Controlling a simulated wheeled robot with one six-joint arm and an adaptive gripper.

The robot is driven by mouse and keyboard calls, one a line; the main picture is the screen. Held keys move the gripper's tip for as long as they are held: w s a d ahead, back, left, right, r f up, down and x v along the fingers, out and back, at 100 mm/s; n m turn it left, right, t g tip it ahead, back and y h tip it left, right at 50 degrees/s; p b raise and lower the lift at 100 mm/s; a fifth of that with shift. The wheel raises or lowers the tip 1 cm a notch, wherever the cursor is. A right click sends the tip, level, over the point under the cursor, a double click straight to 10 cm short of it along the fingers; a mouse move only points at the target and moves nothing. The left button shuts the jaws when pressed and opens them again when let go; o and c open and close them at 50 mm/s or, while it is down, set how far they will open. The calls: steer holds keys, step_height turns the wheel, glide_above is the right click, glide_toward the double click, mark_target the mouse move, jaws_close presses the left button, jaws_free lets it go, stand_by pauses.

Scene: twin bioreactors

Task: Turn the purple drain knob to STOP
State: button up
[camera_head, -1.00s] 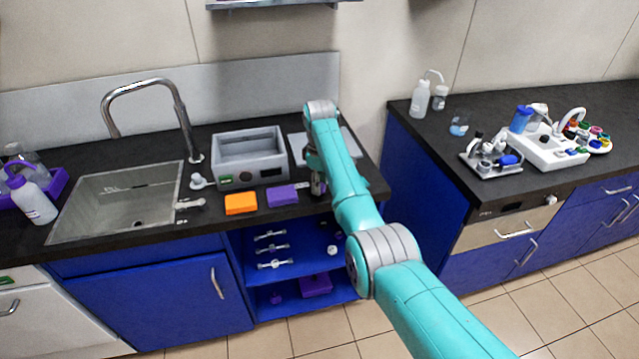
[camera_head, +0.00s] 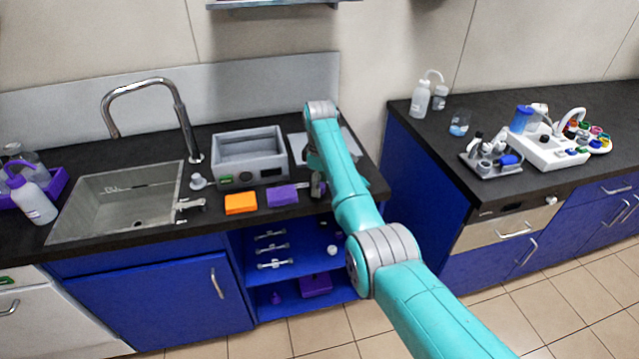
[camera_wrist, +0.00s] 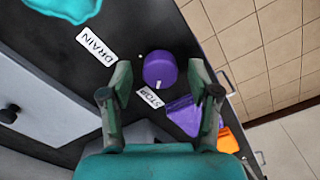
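The purple drain knob (camera_wrist: 160,69) is a round knob on the dark worktop in the wrist view. A white DRAIN label (camera_wrist: 97,45) lies to its upper left and a white STOP label (camera_wrist: 151,97) just below it. My gripper (camera_wrist: 159,78) is open, with one finger on each side of the knob in the picture; I cannot tell whether either touches it. Which label the knob points to is not clear. In the head view, my gripper (camera_head: 318,186) is low over the front right of the sink counter, and the knob is hidden by my arm.
A purple block (camera_head: 282,195) and an orange block (camera_head: 241,203) lie left of my gripper. A grey open box (camera_head: 249,168) stands behind them. The sink (camera_head: 120,200) is farther left. The counter's front edge is close to my gripper.

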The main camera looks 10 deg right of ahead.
steer(key=shift+r, duration=0.1)
step_height(320, 180, up, 12)
stand_by(0.6)
